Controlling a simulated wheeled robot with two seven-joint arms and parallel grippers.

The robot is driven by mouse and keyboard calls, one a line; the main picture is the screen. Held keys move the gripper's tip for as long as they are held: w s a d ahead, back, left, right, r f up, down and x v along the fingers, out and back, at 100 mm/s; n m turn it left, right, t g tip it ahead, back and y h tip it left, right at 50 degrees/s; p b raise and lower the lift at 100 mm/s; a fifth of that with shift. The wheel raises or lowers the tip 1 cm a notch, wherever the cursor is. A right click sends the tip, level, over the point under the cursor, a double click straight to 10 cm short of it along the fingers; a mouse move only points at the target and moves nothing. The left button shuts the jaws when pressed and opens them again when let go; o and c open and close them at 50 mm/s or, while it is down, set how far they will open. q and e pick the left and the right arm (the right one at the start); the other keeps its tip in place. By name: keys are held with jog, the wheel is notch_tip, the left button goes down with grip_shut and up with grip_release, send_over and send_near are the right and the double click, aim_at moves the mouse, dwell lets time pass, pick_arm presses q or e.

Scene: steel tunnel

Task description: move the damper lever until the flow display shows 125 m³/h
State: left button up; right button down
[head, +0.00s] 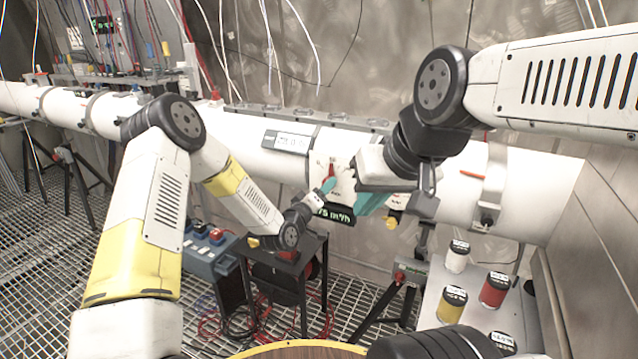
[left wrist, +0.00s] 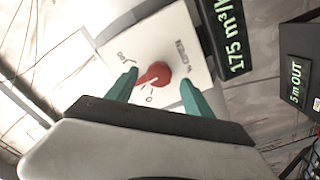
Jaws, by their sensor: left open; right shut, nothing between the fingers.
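The damper lever is a red knob (left wrist: 154,75) on a white plate (left wrist: 178,42) with printed marks. In the head view the lever (head: 331,170) shows as a small red piece on the pipe's front. The flow display (left wrist: 232,45) beside the plate reads 175 m³/h in green; the head view shows part of it (head: 335,214). My left gripper (left wrist: 160,77) is open, with one teal finger on each side of the lever; contact cannot be told. In the head view my left gripper (head: 325,187) is partly hidden. My right gripper (head: 370,203) is shut and empty, just right of the plate.
A large white pipe (head: 240,140) runs across the view. A second display (left wrist: 298,82) reads "5 m OUT". A blue control box (head: 208,250) stands below the pipe. Several labelled jars, including a red one (head: 494,290), stand at the lower right. Thin cables hang behind the pipe.

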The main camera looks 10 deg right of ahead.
pick_arm(q)
jog(key=v, duration=0.4)
jog(key=shift+r, duration=0.1)
jog(key=s+a+r+m+g+y, duration=0.2)
jog(key=s+a+r+y, duration=0.15)
jog(key=a+r, duration=0.4)
jog(key=s+a+r+m+g+y, duration=0.25)
jog(key=s+a+r, duration=0.25)
jog(key=a+r, duration=0.25)
jog(key=s+a+r+g+y, duration=0.1)
jog(key=s+a, duration=0.4)
jog(key=s, duration=0.8)
jog(key=s+a+r+g, duration=0.3)
jog(key=s+a, duration=0.2)
jog(key=s, duration=0.8)
jog(key=shift+r+n+y, duration=0.15)
jog(key=shift+n+y, duration=0.2)
jog(key=shift+y, duration=0.05)
dwell(2.7)
